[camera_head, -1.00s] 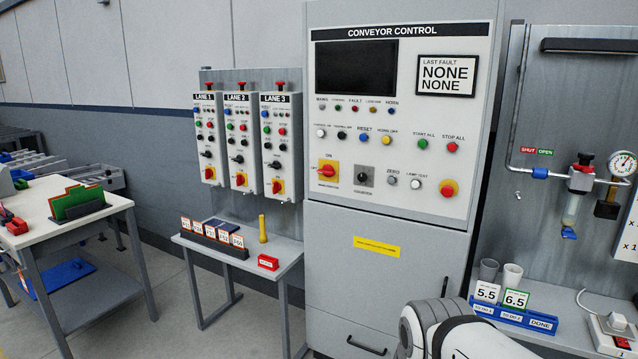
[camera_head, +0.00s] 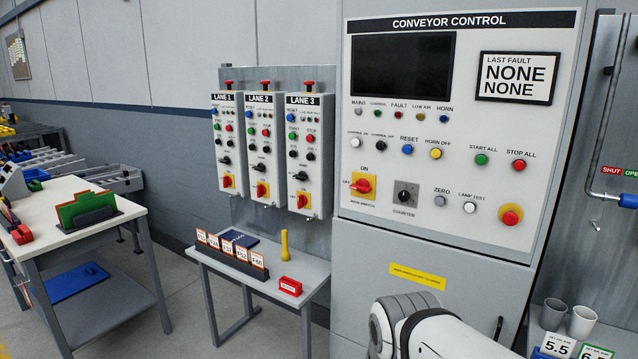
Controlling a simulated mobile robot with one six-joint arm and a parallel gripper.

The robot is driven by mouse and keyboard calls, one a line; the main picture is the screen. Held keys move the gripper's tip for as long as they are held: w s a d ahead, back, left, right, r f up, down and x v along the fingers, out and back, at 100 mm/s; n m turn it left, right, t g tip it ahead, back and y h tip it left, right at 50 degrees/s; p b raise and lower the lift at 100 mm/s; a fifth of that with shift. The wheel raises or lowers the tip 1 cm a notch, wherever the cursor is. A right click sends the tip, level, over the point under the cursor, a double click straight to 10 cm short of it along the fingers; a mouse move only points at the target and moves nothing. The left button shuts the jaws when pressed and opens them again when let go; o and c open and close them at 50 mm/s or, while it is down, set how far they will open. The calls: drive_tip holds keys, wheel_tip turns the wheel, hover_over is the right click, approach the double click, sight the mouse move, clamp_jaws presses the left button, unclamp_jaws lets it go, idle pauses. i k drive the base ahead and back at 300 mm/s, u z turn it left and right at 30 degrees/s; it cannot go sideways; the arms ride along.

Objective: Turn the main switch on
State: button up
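The main switch (camera_head: 362,186) is a red rotary handle on a yellow square plate, at the lower left of the grey conveyor control panel (camera_head: 420,215). "ON" is printed above it and "OFF" to its left. Its handle lies roughly sideways, with one end towards the OFF label. The panel's screen (camera_head: 403,65) is dark. A white link of my arm shows at the bottom, below and right of the switch, apart from the panel face. My gripper is out of view.
Other panel controls sit close by: a black counter knob (camera_head: 405,196), a red emergency button (camera_head: 510,216) and several push buttons. Three lane boxes (camera_head: 308,155) hang to the left, above a small table (camera_head: 318,268) with cards. A workbench (camera_head: 60,200) stands farther left.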

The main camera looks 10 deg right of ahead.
sight(362, 185)
drive_tip(key=z, duration=0.45)
drive_tip(key=i, duration=1.1)
drive_tip(key=z, duration=0.8)
